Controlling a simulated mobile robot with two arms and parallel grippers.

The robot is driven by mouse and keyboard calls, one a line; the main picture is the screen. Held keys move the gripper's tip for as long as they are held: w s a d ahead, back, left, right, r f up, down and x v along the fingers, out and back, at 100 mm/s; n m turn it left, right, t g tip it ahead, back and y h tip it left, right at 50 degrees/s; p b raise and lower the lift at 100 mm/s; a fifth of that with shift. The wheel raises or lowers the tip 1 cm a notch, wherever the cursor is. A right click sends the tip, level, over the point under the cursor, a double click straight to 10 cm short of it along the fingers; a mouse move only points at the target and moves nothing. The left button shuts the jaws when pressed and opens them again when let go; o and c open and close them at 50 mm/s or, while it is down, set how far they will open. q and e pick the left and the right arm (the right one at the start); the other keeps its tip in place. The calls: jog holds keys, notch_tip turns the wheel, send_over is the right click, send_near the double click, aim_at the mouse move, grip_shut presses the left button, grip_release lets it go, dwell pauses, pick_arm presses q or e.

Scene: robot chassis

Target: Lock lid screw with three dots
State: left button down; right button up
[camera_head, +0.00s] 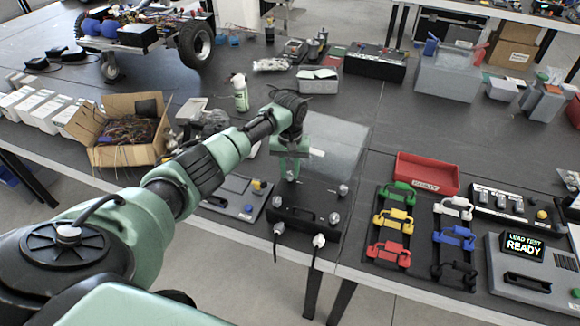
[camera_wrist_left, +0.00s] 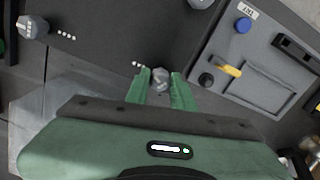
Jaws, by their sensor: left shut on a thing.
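The dark chassis lid (camera_head: 312,197) carries several light grey lid screws, with one at its right corner (camera_head: 343,190) and others along its front side (camera_head: 334,217). My left gripper (camera_head: 291,172) reaches down over the lid's back left corner. In the left wrist view its green fingers (camera_wrist_left: 160,88) are shut on a lid screw (camera_wrist_left: 160,76). A short row of small white dots, seemingly three, lies just beside this screw. Another lid screw (camera_wrist_left: 30,26) stands at the upper left with a longer row of dots beside it. The gripped screw is mostly hidden in the head view.
A grey panel (camera_head: 237,197) with a blue button lies left of the chassis. A clear sheet (camera_head: 338,150) is behind it. Colored handles (camera_head: 396,220), a red tray (camera_head: 428,173) and a lead test box (camera_head: 524,262) are to the right. A cardboard box (camera_head: 124,152) stands left.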

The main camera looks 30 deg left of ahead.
aim_at(289, 173)
pick_arm(q)
jog(key=m+p, duration=0.1)
jog(key=m, duration=0.2)
jog(key=shift+m, duration=0.4)
jog(key=m, duration=0.2)
jog(key=shift+m, duration=0.3)
jog(key=m, duration=0.5)
jog(key=shift+m+p, duration=0.3)
jog(key=c, duration=1.2)
grip_release()
notch_tip(289, 173, up, 8)
jog(key=shift+a+f+b, duration=0.1)
jog(key=shift+b, duration=0.5)
